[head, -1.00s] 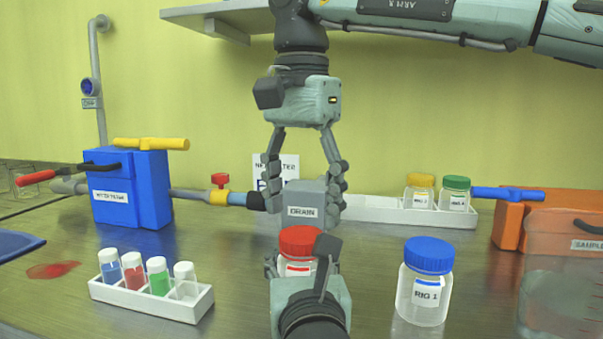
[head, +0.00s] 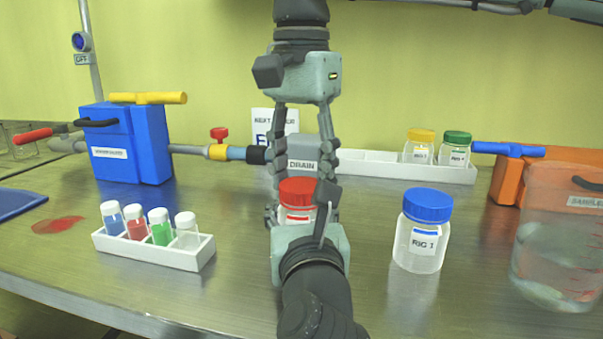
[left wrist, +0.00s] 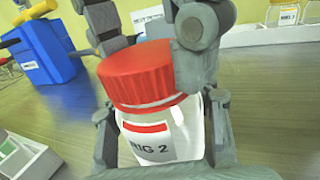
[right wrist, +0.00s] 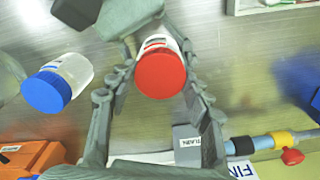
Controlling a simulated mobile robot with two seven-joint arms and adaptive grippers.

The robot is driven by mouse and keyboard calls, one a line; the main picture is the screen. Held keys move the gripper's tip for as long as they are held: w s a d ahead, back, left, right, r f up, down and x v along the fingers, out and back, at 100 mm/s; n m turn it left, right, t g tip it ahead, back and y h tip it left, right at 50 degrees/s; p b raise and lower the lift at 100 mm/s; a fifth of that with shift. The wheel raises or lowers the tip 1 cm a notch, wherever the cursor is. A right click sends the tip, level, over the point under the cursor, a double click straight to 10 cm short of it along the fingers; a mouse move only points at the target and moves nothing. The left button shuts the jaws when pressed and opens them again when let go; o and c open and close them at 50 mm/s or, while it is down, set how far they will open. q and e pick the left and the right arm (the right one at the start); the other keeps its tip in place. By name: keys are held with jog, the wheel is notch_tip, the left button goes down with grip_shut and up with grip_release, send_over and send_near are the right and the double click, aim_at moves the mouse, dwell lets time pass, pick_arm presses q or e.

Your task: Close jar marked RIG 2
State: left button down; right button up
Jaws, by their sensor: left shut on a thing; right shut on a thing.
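The jar marked RIG 2 (left wrist: 163,140) is clear with a red-marked label and stands upright on the bench. Its red lid (head: 297,190) sits on its top; I cannot tell how tight it is. My left gripper (head: 299,216), coming from the near side, is shut around the jar's body. My right gripper (head: 304,178) reaches down from above and is shut on the red lid, its fingers on either side of it. In the right wrist view the lid (right wrist: 160,74) lies between those fingertips. The fingers partly hide the jar in the head view.
The blue-lidded RIG 1 jar (head: 422,232) stands close on the right. A white rack of vials (head: 168,256) is on the left. Behind are the grey DRAIN block (head: 303,158) and a white tray (head: 372,168). A clear beaker (head: 555,250) stands at far right.

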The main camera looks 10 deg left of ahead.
jog(key=m, duration=0.6)
jog(key=shift+m, duration=0.3)
jog(key=shift+c, duration=0.3)
jog(key=m, duration=1.2)
jog(key=shift+m, duration=0.3)
jog(key=m, duration=0.5)
jog(key=shift+f, duration=0.1)
jog(key=o, duration=1.3)
jog(key=shift+r, duration=2.3)
